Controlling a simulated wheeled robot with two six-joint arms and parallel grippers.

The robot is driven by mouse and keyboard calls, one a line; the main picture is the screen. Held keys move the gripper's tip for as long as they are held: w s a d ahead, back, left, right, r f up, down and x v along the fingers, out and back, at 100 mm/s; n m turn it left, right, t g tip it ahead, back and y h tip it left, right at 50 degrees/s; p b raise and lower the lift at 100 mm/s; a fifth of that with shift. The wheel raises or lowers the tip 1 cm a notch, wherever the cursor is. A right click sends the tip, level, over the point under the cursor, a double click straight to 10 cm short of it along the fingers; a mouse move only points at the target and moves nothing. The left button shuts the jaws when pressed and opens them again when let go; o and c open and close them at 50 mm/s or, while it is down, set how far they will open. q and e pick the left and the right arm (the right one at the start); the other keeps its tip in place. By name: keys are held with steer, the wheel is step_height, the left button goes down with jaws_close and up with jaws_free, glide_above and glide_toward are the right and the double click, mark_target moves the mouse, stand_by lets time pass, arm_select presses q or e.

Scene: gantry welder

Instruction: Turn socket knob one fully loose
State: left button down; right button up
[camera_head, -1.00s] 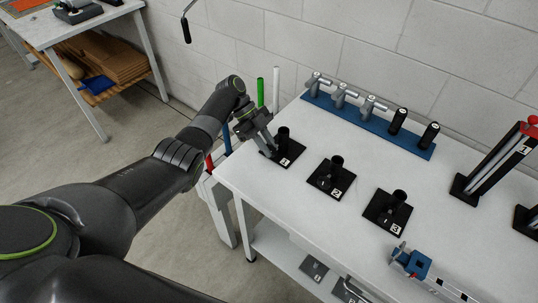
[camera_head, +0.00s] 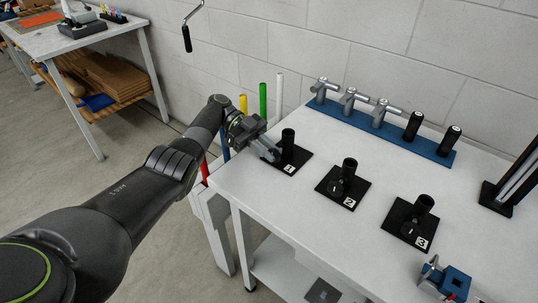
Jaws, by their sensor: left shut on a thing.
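Socket one is a black upright tube (camera_head: 288,139) on a square black plate marked 1 (camera_head: 291,168), at the left end of the white table. My left gripper (camera_head: 271,153) is at the left side of this socket, low by the plate. It is shut on the socket's knob, which the fingers hide. How far the knob is turned cannot be seen. Sockets two (camera_head: 348,170) and three (camera_head: 422,207) stand to the right on their own plates, each with a small knob on the left. My right gripper is not in view.
A blue rack (camera_head: 345,117) with grey T-handled tools and black cylinders lies along the back of the white table (camera_head: 300,215). Coloured rods (camera_head: 263,102) stand upright beyond the left edge. A blue clamp-like device (camera_head: 455,282) is at the front right.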

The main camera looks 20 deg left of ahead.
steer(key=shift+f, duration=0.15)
arm_select(q)
steer(key=c, duration=1.4)
jaws_free()
steer(key=shift+o, duration=0.2)
